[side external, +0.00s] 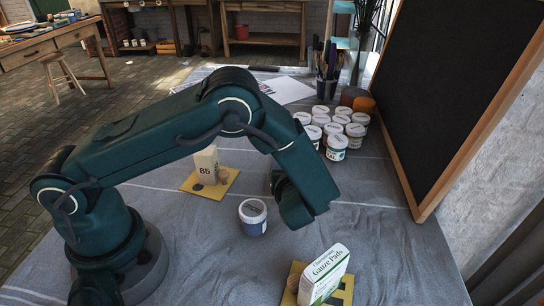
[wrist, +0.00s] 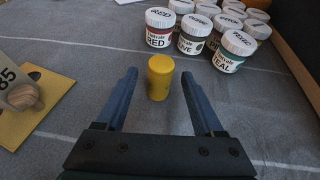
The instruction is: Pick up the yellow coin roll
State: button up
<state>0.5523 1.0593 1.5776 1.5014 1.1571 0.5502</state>
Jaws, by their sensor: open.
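The yellow coin roll (wrist: 160,77) stands upright on the grey cloth in the wrist view. My gripper (wrist: 160,80) is open. Its two blue fingers are on either side of the roll, apart from it, with the roll between the fingertips. In the side external view my forearm and wrist hide the roll, and the fingers are mostly hidden too.
Several paint jars (side external: 336,130) crowd behind; the jar marked RED (wrist: 160,28) stands just beyond the roll. A yellow board (side external: 210,182) bears a block marked 85 (side external: 206,166).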

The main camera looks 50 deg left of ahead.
jog(key=shift+x, duration=0.75)
grip_shut()
jog(key=shift+r, duration=0.15)
